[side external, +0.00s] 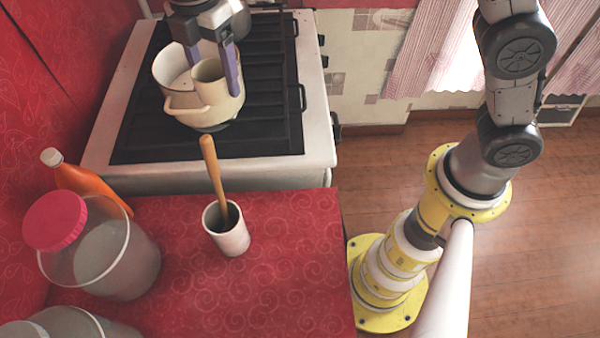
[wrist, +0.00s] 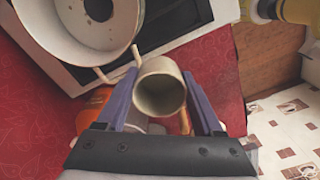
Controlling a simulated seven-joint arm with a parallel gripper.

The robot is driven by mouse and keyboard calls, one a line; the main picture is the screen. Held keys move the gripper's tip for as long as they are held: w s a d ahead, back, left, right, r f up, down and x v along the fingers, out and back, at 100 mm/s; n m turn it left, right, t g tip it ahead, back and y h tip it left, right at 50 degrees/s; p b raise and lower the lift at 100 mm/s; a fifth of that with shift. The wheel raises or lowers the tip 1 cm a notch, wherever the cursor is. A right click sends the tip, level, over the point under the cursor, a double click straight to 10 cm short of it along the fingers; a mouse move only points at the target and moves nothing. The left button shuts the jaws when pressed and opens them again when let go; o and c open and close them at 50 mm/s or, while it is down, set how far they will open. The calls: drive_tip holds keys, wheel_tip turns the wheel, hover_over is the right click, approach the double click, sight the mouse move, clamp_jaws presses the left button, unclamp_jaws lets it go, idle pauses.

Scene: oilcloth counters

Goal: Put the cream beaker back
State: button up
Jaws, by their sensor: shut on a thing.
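The cream beaker (side external: 209,77) is upright or nearly so between my gripper's two purple fingers in the side view. It also shows in the wrist view (wrist: 160,92), where its open mouth faces the camera and it looks empty. My gripper (side external: 211,68) is shut on it, with a finger on each side; it also shows in the wrist view (wrist: 159,84). In the side view the beaker overlaps a larger cream pot (side external: 172,68) over the stove. In the wrist view the beaker is beside the pot, near its handle. Whether they touch, I cannot tell.
The black stove top (side external: 270,90) has metal grates. A white cup (side external: 231,238) with a wooden-handled utensil (side external: 213,165) stands on the red counter (side external: 290,270). The counter's right part is clear.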

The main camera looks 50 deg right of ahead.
drive_tip(key=s+d+f, duration=0.3)
drive_tip(key=s+f, duration=0.1)
drive_tip(key=s, duration=0.5)
drive_tip(key=s+d+f, duration=0.4)
drive_tip(key=s, duration=0.5)
drive_tip(key=s+d+f, duration=0.3)
drive_tip(key=s+f, duration=0.1)
drive_tip(key=s, duration=0.5)
hover_over(301, 222)
wheel_tip(301, 222, down, 9)
drive_tip(key=shift+s+d+f, duration=0.15)
drive_tip(key=shift+f, duration=1.8)
drive_tip(key=shift+f, duration=0.15)
drive_tip(key=o, duration=1.4)
